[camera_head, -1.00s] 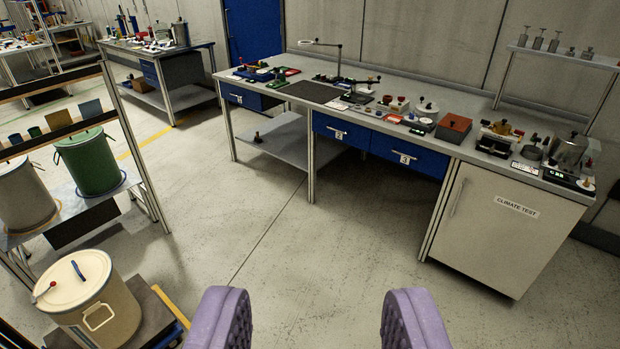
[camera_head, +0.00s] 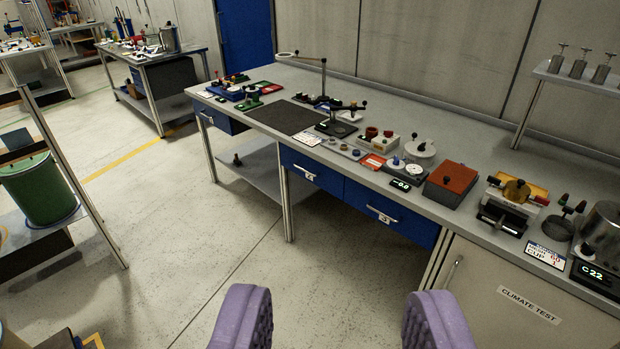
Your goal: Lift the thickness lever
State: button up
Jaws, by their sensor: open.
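My gripper (camera_head: 340,318) is open and empty, its two purple padded fingers wide apart at the bottom of the view. It is in the air over the floor, well short of the long workbench (camera_head: 400,200). A small dark instrument (camera_head: 338,128) with a black-knobbed arm stands on the bench right of a dark mat. It may carry the thickness lever, but it is too small to tell. Nothing touches my gripper.
The bench also holds a red-brown box (camera_head: 451,182), a yellow-topped device (camera_head: 513,200) and a metal pot (camera_head: 603,232). Blue drawers (camera_head: 390,210) and a climate test cabinet (camera_head: 530,300) are below. A green drum (camera_head: 38,188) stands at left. The floor between is clear.

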aim_at(244, 87)
jog(key=i, duration=1.15)
jog(key=i+j, duration=0.75)
jog(key=j, duration=0.15)
jog(key=i+j+u, duration=0.15)
jog(key=i+j, duration=0.6)
jog(key=j, duration=0.15)
jog(key=i+j, duration=0.2)
jog(key=i, duration=0.3)
jog(key=i+j+z, duration=0.15)
jog(key=i, duration=0.4)
jog(key=i+j, duration=0.25)
jog(key=i, duration=0.25)
jog(key=i+j+z, duration=0.1)
jog(key=i+j, duration=0.15)
jog(key=i, duration=0.25)
jog(key=i+j, duration=0.3)
jog(key=i, duration=0.2)
jog(key=i+j+z, duration=0.15)
jog(key=i, duration=0.35)
jog(key=j, duration=0.1)
